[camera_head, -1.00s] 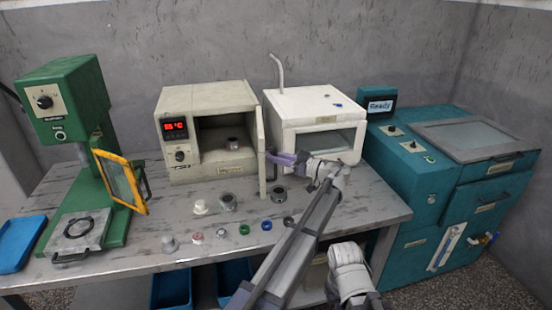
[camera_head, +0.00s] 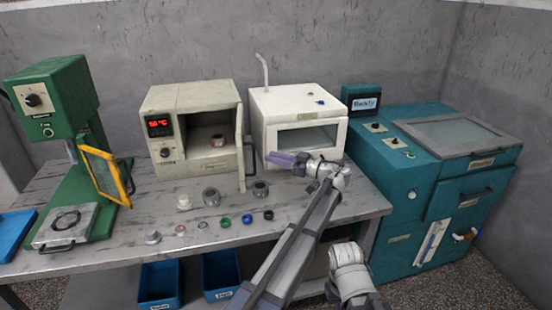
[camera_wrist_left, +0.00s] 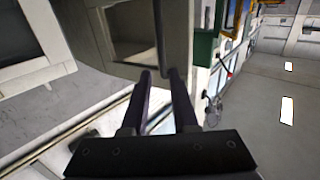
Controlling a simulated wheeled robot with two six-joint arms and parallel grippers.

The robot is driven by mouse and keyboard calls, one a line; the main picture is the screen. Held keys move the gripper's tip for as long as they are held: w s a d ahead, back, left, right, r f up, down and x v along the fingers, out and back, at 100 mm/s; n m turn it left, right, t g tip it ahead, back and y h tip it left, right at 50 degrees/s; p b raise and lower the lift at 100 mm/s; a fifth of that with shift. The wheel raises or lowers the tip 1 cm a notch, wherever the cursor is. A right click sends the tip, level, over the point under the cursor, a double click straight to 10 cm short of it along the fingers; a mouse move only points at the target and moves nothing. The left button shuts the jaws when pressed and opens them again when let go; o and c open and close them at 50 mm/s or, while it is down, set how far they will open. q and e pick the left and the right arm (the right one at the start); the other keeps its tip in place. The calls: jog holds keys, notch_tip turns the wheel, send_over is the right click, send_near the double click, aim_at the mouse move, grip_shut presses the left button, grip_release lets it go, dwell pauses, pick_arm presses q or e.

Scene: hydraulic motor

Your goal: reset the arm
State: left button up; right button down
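My left arm reaches up from the bottom of the head view. Its left gripper (camera_head: 282,160) has pale purple fingers and hangs in the air before the white box oven (camera_head: 308,110). In the left wrist view the two dark fingers of the left gripper (camera_wrist_left: 159,71) stand apart with an empty gap between them. Nothing is held. My right gripper is not in view.
A beige oven (camera_head: 190,105) with its door (camera_head: 241,148) swung open stands left of the gripper. Several small parts, including a green ring (camera_head: 225,221), lie on the table (camera_head: 120,245). A green press (camera_head: 60,110) is at left, a teal machine (camera_head: 400,215) at right.

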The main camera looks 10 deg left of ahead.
pick_arm(q)
jog(key=shift+a, duration=0.25)
jog(key=s+a+f+m+g+h, duration=0.3)
jog(key=s+f+m+h, duration=0.75)
jog(key=s+f, duration=1)
jog(key=s+d+f+m+h, duration=0.2)
jog(key=s+d+m+h, duration=0.3)
jog(key=s, duration=0.4)
jog(key=s+d+r+m+p, duration=0.1)
jog(key=s+d+r+p, duration=0.1)
jog(key=d, duration=0.4)
jog(key=s+d+r+m+g+p, duration=0.1)
jog(key=s+d+r+m+p, duration=0.1)
jog(key=d, duration=0.4)
notch_tip(320, 180, up, 2)
jog(key=shift+s+d+r+g+h+p, duration=0.1)
jog(key=shift+s+d+g+h+p, duration=0.2)
jog(key=shift+s+p, duration=0.65)
jog(key=shift+s+a+m, duration=0.1)
jog(key=shift+s+m, duration=0.05)
jog(key=shift+m, duration=0.1)
